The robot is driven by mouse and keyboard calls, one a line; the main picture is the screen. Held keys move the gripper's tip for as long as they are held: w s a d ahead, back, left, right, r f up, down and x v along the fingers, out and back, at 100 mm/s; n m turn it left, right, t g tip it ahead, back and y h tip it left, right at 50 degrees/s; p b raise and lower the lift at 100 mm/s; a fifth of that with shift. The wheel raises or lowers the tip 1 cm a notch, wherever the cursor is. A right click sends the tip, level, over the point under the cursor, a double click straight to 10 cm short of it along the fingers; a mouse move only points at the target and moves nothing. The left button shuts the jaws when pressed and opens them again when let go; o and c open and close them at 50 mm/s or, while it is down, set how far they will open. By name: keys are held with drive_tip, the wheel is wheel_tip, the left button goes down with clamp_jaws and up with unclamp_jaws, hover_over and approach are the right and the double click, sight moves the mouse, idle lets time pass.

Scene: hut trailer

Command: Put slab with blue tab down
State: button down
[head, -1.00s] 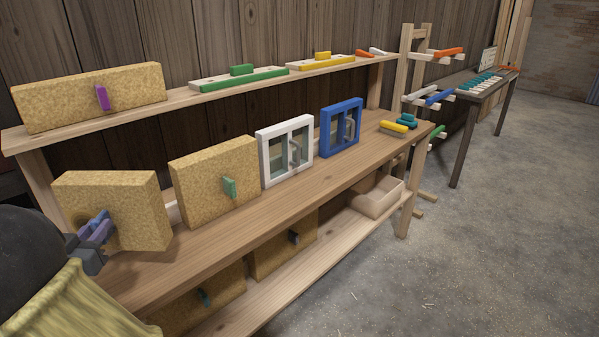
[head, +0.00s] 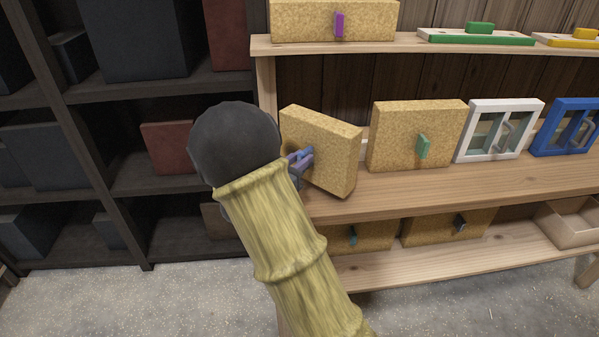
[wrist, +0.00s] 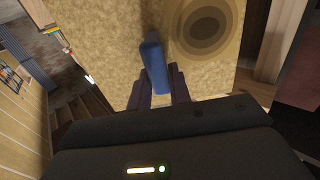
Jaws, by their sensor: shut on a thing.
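The slab with the blue tab (head: 325,140) is a tan, speckled block at the left end of the middle shelf. It stands upright but looks turned and tilted. My gripper (head: 301,158) is shut on its blue tab. In the wrist view the blue tab (wrist: 154,66) sits between the fingers of my gripper (wrist: 160,88). The slab (wrist: 120,55) fills the view behind it, with dark rings on its face. Whether its lower edge touches the shelf (head: 390,193) I cannot tell.
A slab with a green tab (head: 390,135) stands just right. White (head: 497,130) and blue (head: 565,127) framed panes follow. A purple-tabbed slab (head: 300,20) is on the shelf above; more slabs (head: 440,228) are below. A dark rack (head: 120,188) stands left.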

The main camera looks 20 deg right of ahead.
drive_tip(key=shift+r, duration=0.1)
drive_tip(key=shift+a+f, duration=0.1)
drive_tip(key=shift+f, duration=1.8)
drive_tip(key=c, duration=1.3)
unclamp_jaws()
drive_tip(key=shift+f, duration=0.1)
drive_tip(key=b+v, duration=0.1)
drive_tip(key=v, duration=1.1)
